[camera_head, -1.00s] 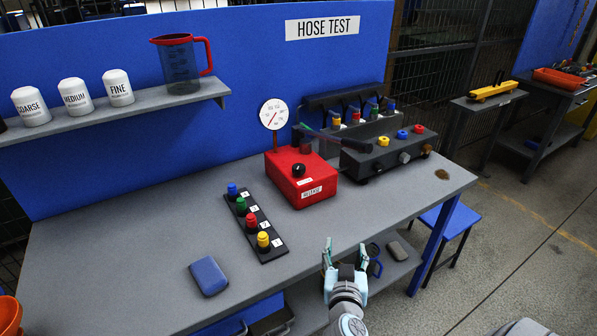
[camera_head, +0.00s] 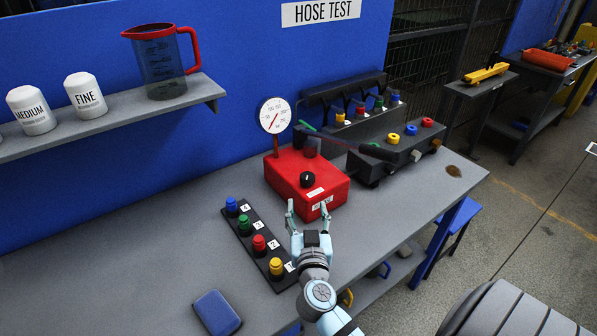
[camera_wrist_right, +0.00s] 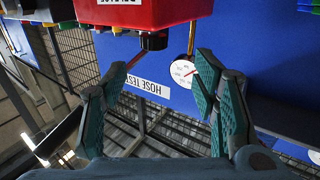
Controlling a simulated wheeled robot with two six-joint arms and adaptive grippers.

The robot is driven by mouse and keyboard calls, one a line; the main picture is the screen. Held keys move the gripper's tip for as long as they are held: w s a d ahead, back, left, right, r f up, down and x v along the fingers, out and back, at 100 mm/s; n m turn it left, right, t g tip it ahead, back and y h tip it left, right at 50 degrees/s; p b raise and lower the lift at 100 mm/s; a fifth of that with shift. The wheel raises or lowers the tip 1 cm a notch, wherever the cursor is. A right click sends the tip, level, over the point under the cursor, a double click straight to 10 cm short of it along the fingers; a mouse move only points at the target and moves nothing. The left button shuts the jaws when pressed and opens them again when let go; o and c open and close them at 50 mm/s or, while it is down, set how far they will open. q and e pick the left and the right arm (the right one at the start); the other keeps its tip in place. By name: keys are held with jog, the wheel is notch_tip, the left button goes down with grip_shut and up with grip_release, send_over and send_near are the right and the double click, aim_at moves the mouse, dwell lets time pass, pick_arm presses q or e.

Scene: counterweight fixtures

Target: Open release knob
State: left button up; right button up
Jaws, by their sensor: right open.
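The black release knob (camera_head: 307,180) sits on top of the red box (camera_head: 335,187), which has a label on its front and a round gauge (camera_head: 274,115) standing behind it. In the right wrist view the knob (camera_wrist_right: 153,41) hangs from the red box (camera_wrist_right: 150,12), as the picture is upside down. My right gripper (camera_head: 307,208) is open and empty, just in front of the red box and apart from the knob. In the wrist view its two fingers (camera_wrist_right: 160,88) stand wide apart, with the knob beyond them. My left gripper is not in view.
A black strip with several coloured knobs (camera_head: 259,241) lies left of my right gripper. A dark box with coloured rings (camera_head: 395,157) stands to the right. A blue pad (camera_head: 216,312) lies at the bench front. A shelf (camera_head: 130,112) holds a jug and white jars.

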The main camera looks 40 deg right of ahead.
aim_at(308, 182)
jog(key=x, duration=1.1)
jog(key=shift+d+r+p, duration=0.15)
jog(key=shift+d+p, duration=0.25)
jog(key=shift+d, duration=0.15)
jog(key=shift+w+d, duration=0.2)
jog(key=shift+w, duration=0.15)
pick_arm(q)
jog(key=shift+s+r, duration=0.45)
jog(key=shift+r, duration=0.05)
pick_arm(e)
jog(key=shift+r, duration=0.15)
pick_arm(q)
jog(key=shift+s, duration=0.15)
pick_arm(e)
jog(key=shift+s, duration=0.1)
jog(key=c, duration=1.2)
jog(key=shift+d, duration=0.1)
